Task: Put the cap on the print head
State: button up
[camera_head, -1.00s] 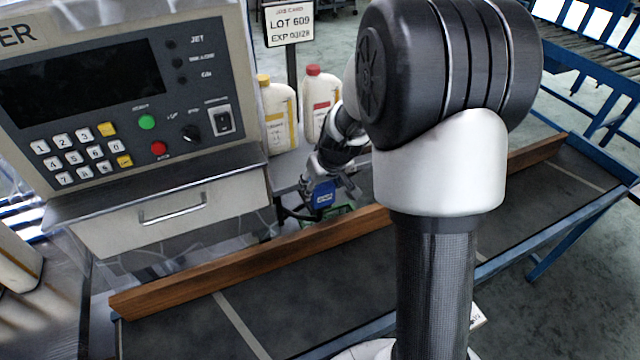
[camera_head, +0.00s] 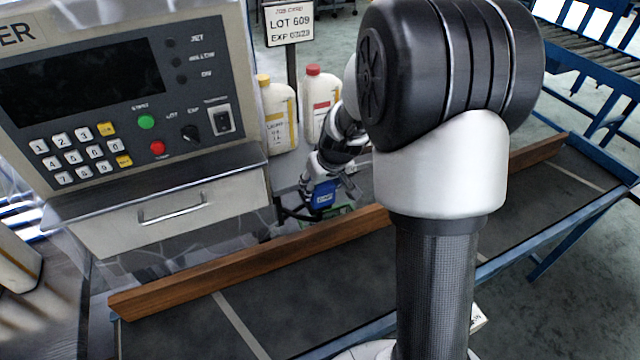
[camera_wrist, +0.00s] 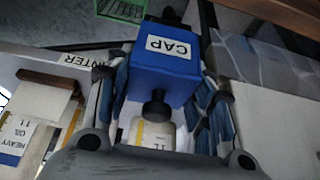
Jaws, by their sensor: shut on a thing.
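The blue cap (camera_wrist: 165,62), a box with a white CAP label, is between the two fingers of my gripper (camera_wrist: 160,88) in the wrist view. My gripper is shut on it. A dark piece (camera_wrist: 172,17) shows just past the cap's far edge; I cannot tell whether it is the print head or whether the cap touches it. In the head view the cap (camera_head: 324,194) is small, held at my gripper (camera_head: 330,184), behind the wooden rail and beside the printer cabinet. My own arm hides part of that area.
The printer console (camera_head: 130,95) with its drawer stands at the left. Two jugs, yellow-capped (camera_head: 279,115) and red-capped (camera_head: 321,105), stand behind my gripper. A wooden rail (camera_head: 250,262) borders the dark conveyor in front. A green tray (camera_wrist: 122,10) lies near the cap.

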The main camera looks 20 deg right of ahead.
dwell(0.3)
jog(key=o, duration=1.1)
jog(key=v, duration=1.2)
jog(key=shift+f, duration=0.1)
jog(key=s+a+r, duration=0.1)
jog(key=s+a, duration=0.2)
jog(key=s, duration=0.5)
jog(key=s+a+r, duration=0.2)
jog(key=s+a, duration=0.2)
jog(key=s, duration=0.4)
jog(key=s+a+r, duration=0.2)
jog(key=s+a, duration=0.1)
jog(key=s, duration=0.5)
jog(key=shift+a+r, duration=0.1)
jog(key=shift+a, duration=0.2)
